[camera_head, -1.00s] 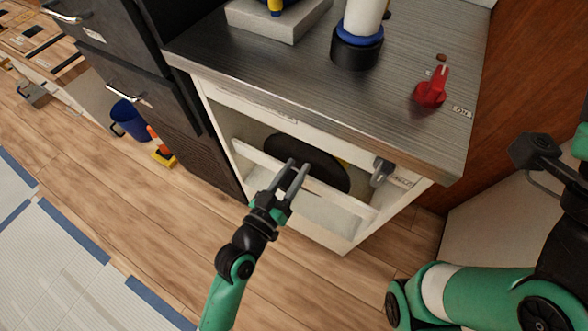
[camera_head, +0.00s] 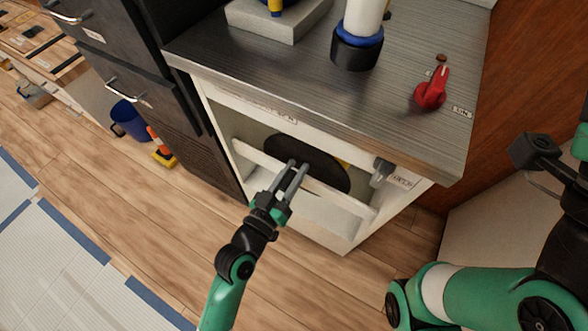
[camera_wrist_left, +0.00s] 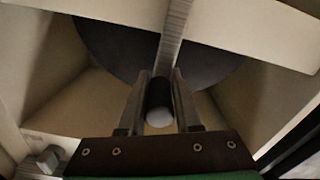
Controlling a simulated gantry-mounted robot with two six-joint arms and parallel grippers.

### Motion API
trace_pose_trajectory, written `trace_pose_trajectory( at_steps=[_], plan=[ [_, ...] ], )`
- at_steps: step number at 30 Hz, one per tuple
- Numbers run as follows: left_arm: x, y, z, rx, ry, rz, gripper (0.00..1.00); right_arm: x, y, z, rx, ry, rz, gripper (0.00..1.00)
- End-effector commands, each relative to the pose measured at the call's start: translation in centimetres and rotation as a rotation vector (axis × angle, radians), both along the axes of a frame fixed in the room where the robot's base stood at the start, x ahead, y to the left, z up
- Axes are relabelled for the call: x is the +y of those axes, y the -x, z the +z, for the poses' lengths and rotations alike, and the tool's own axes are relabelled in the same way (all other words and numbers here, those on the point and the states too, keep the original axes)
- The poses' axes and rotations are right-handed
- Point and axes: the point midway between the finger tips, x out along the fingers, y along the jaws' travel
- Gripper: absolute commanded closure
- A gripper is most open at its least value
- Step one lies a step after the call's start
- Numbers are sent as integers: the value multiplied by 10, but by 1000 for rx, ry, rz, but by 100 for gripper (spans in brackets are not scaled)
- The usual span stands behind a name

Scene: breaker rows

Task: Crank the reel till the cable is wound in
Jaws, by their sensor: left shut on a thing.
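The reel shows as a large black disc (camera_head: 305,150) inside the open front of the white cabinet, behind a white crossbar. It also fills the upper part of the left wrist view (camera_wrist_left: 110,45). My left gripper (camera_head: 293,176) is at the crossbar in front of the disc. In the left wrist view its fingers (camera_wrist_left: 158,100) are shut on a dark round crank handle (camera_wrist_left: 158,98) with a pale end. A grey metal bar (camera_wrist_left: 174,35) runs up from the handle across the disc. I cannot make out the cable.
The cabinet's grey top (camera_head: 270,65) holds a red switch lever (camera_head: 432,92) and a white post with a blue ring (camera_head: 358,40). A grey bracket (camera_head: 382,170) is at the cabinet's right front. A blue bucket (camera_head: 130,118) stands left.

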Motion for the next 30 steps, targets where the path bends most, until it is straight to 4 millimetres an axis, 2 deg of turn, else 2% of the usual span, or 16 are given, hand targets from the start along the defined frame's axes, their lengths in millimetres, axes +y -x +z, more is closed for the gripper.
trace_pose_trajectory(
  at_steps=[30],
  plan=[
    [-5,2,0,-23,-43,-2,100,0,0,-1,0,0,0,50]
  ],
)
